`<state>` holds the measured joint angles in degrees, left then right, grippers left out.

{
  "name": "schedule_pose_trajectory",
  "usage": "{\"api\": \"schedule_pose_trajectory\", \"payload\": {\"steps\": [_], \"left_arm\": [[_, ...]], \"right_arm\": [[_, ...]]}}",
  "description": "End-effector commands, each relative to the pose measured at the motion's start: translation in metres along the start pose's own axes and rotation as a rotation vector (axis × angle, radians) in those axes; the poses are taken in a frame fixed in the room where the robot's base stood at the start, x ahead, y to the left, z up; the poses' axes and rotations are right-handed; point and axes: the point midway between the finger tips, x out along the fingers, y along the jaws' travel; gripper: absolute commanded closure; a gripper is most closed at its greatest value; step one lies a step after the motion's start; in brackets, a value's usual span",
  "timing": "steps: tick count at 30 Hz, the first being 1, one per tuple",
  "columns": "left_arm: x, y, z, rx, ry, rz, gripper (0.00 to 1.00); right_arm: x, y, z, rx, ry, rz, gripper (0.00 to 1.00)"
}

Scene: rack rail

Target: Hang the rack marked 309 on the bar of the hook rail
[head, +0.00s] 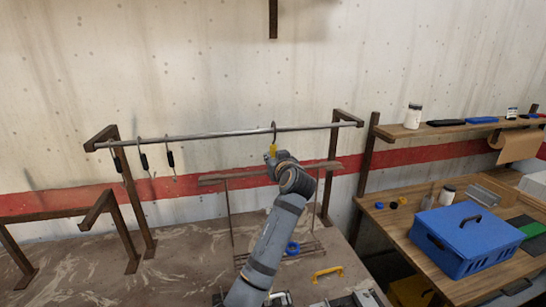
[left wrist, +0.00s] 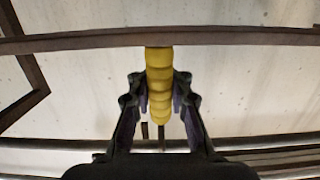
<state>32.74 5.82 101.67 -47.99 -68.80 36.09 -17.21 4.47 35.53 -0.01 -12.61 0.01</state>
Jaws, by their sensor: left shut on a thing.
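A brown-and-metal rack hangs from my left gripper (head: 271,157), which is shut on its yellow ribbed grip (left wrist: 159,85). The rack has a long brown crossbar (head: 222,179), thin uprights and a wire bottom. My arm covers part of it. No 309 mark is legible. The hook (head: 274,129) above the grip shows at the bar (head: 220,134) of the hook rail, its curved top just above the bar line. I cannot tell whether it rests on the bar or is in front of it. My right gripper is not in view.
Several dark-handled hooks (head: 143,160) hang at the bar's left part; the bar to the right is clear. Brown posts (head: 130,205) hold both ends. A blue ring (head: 292,248) and yellow handle (head: 327,272) are low down. A blue box (head: 468,243) stands on the right bench.

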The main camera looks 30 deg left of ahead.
Motion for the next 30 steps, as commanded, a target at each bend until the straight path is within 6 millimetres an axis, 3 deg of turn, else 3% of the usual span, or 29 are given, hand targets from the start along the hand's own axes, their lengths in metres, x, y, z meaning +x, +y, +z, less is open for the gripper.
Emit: {"api": "schedule_pose_trajectory", "payload": {"steps": [30], "left_arm": [[0.0015, -0.0002, 0.0100, -0.001, 0.004, 0.000, 1.00]], "right_arm": [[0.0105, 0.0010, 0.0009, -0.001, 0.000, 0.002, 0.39]]}}
